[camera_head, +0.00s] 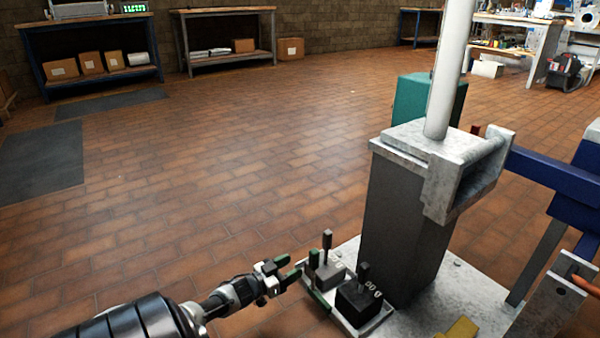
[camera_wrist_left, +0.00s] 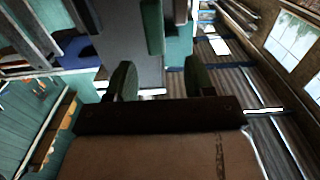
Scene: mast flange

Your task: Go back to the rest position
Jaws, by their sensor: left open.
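My left gripper (camera_head: 287,270) reaches in from the lower left in the head view, with its green-padded fingers apart and nothing between them. It is just left of a small light tray holding two dark blocks, a rear block (camera_head: 327,275) and a front block (camera_head: 357,303), each with an upright black handle. I cannot tell whether a fingertip touches the tray. In the left wrist view the two fingers (camera_wrist_left: 160,80) also stand apart with an empty gap. My right gripper is not in view.
A dark grey pillar (camera_head: 402,225) stands on a pale metal plate right of the tray, with a metal bracket (camera_head: 465,170) and white mast (camera_head: 450,70) on top. A blue beam (camera_head: 555,175) runs to the right.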

